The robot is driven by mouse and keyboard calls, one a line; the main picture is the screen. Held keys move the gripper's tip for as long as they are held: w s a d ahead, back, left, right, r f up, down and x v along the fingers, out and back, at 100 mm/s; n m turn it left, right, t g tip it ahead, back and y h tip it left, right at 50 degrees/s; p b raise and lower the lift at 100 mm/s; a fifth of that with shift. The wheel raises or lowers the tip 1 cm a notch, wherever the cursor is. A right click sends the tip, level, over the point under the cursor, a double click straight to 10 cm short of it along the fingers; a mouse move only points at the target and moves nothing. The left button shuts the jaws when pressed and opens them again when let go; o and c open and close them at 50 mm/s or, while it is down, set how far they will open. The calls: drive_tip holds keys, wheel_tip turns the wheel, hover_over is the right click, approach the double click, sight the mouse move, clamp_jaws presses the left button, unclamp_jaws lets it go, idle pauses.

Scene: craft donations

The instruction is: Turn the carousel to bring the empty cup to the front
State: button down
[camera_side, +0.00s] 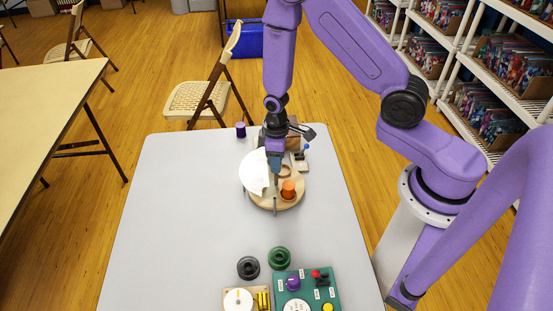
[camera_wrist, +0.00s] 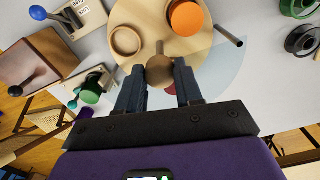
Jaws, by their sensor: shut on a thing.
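The carousel is a round light-wood disc (camera_side: 262,201), also seen in the wrist view (camera_wrist: 155,18). On it stand an orange cup or block (camera_side: 288,189), also at the upper middle of the wrist view (camera_wrist: 186,18), and an empty-looking round wooden cup (camera_wrist: 127,41), which shows partly in the side view (camera_side: 286,171). My gripper (camera_wrist: 160,74) is shut on a brown round-topped wooden knob (camera_wrist: 160,70) at the disc's edge. In the side view my gripper (camera_side: 275,170) comes down over the disc and hides part of it. The orange piece's contents cannot be told.
A pale sheet (camera_side: 253,173) lies by the carousel's left. A grey rod (camera_wrist: 229,36) juts at the disc's edge. Lever boxes (camera_wrist: 78,14) stand close by. Green (camera_side: 279,258) and black (camera_side: 248,267) spools and a green control panel (camera_side: 306,285) lie in front. The table's left is clear.

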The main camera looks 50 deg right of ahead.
drive_tip(key=shift+w+a+m, duration=0.1)
drive_tip(key=shift+m, duration=6.2)
drive_tip(key=c, duration=0.7)
unclamp_jaws()
drive_tip(key=shift+c, duration=0.2)
drive_tip(key=shift+r, duration=0.1)
wheel_tip(320, 180, up, 17)
drive_tip(key=shift+r, duration=0.15)
